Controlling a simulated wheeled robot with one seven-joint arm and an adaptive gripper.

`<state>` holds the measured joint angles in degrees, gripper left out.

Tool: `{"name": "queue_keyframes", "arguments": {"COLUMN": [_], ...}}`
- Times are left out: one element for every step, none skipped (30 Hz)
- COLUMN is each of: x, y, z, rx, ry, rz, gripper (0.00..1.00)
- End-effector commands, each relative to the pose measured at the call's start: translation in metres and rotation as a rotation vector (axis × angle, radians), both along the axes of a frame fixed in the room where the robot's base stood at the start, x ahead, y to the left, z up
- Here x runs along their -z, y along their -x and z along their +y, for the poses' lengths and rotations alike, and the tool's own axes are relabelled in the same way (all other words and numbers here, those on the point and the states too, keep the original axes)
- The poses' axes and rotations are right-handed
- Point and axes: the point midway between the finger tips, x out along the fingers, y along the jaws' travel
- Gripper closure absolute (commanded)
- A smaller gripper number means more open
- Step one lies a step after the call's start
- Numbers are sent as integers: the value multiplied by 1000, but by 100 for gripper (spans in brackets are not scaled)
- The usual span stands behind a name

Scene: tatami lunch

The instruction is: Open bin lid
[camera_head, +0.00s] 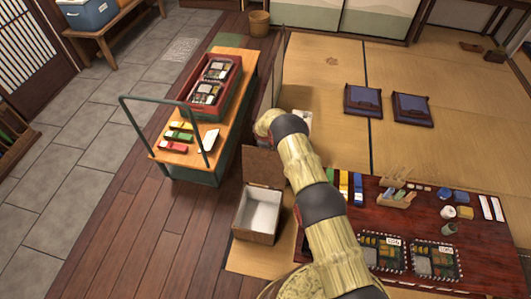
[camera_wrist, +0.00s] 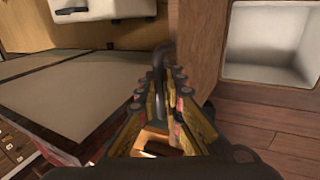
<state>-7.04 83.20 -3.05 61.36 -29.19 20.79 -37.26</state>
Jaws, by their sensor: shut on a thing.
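The bin (camera_head: 237,222) is a brown wooden box with a pale, empty-looking interior, on the floor left of the low table. Its brown lid (camera_head: 262,166) stands raised at the box's far side, so the bin is open. In the wrist view the lid (camera_wrist: 198,42) is a brown panel beside the pale bin interior (camera_wrist: 268,48). My gripper (camera_wrist: 163,97) is shut on the lid's dark curved handle (camera_wrist: 161,62). In the head view my arm hides the gripper and handle.
A low dark red table (camera_head: 480,268) with lunch boxes (camera_head: 433,262) is on the right. A wooden trolley (camera_head: 218,135) with a red crate (camera_head: 236,77) stands to the left. Another pale container (camera_head: 303,121) is partly behind my arm. Wooden floor left of the bin is clear.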

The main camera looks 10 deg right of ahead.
Motion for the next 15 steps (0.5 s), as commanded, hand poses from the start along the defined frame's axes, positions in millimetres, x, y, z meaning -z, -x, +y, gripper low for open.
{"name": "queue_keyframes", "arguments": {"x": [-2, -2, -2, -2, -2, -2, -2, -2, -2, -2, -2, -3, -3, -3, -3], "y": [-7, -9, -10, -11, -12, -13, -14, -14, -15, -15, -15, -15, -15, -15, -15], "z": [-2, -2, -3, -3, -4, -4, -4, -4, -5, -5, -5, -5, -5, -5, -5], "rx": [-2, -2, -2, -2, -3, -4, -4, -4, -4, -4, -4, -4, -4, -4, -4], "ry": [0, 0, 0, 1, 2, 2, 2, 2, 2, 2, 2, 2, 2, 2, 2], "rz": [-8, -8, -8, -7, -8, -8, -8, -7, -7, -7, -7, -8, -8, -8, -8], "gripper": [100, 100, 100, 100, 100, 100, 100, 100, 100, 100, 100, 100, 100, 100, 100]}}
